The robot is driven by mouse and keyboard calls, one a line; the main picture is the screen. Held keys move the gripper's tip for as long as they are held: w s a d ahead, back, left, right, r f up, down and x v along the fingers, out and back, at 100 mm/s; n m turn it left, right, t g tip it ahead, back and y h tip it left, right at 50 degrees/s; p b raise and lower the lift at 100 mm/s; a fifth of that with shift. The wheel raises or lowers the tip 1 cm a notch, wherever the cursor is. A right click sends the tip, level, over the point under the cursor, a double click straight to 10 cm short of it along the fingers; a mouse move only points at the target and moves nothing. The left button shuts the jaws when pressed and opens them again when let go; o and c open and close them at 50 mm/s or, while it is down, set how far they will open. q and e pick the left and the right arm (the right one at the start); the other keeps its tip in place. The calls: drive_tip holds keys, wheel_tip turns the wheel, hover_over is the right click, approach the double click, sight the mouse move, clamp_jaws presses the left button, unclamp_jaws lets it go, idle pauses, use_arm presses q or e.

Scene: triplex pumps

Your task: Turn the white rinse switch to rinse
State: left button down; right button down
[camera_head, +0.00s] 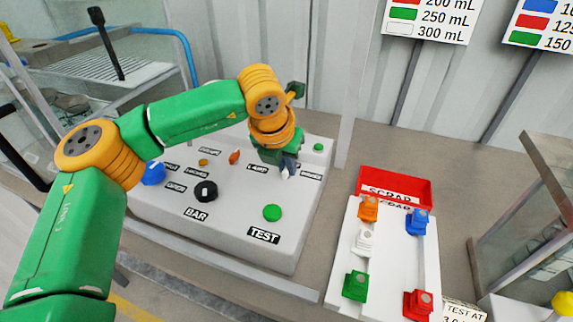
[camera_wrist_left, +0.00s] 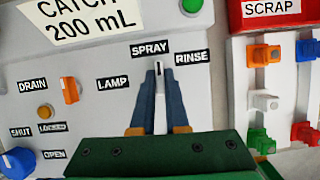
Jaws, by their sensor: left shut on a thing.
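The white rinse switch (camera_wrist_left: 160,118) is a slim lever on the sloping grey panel (camera_head: 235,225). In the left wrist view its tip sits just under the SPRAY label (camera_wrist_left: 151,48), with the RINSE label (camera_wrist_left: 192,56) up to its right. My left gripper (camera_wrist_left: 160,75) is shut on the switch, one dark finger along each side. In the head view the gripper (camera_head: 288,165) is at the panel's right half and largely covers the switch. My right gripper is in neither view.
The panel also carries a black BAR knob (camera_head: 206,191), a green TEST button (camera_head: 272,212), an orange switch (camera_head: 234,157) and a blue knob (camera_head: 153,173). To the right are a red SCRAP tray (camera_head: 422,180) and a white board (camera_head: 385,260) with coloured valves.

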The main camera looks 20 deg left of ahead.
use_arm(q)
drive_tip(key=shift+a+m+h+b, duration=0.1)
drive_tip(key=shift+m+h+b, duration=0.25)
drive_tip(key=shift+m, duration=0.65)
drive_tip(key=m+h, duration=0.1)
drive_tip(key=m, duration=0.1)
drive_tip(key=shift+r+m+p, duration=0.1)
drive_tip(key=shift+m+p, duration=0.2)
drive_tip(key=shift+m, duration=0.1)
drive_tip(key=m+g+h+p, duration=0.1)
drive_tip(key=m+p, duration=0.1)
drive_tip(key=m, duration=0.1)
drive_tip(key=shift+w+a+r, duration=0.1)
drive_tip(key=shift+w+m+g+h+p, duration=0.1)
drive_tip(key=shift+m+g+h+p, duration=0.45)
drive_tip(key=shift+m+p, duration=0.9)
drive_tip(key=shift+m+b, duration=0.35)
drive_tip(key=shift+m, duration=0.1)
drive_tip(key=c, duration=0.9)
unclamp_jaws()
drive_tip(key=shift+f, duration=0.2)
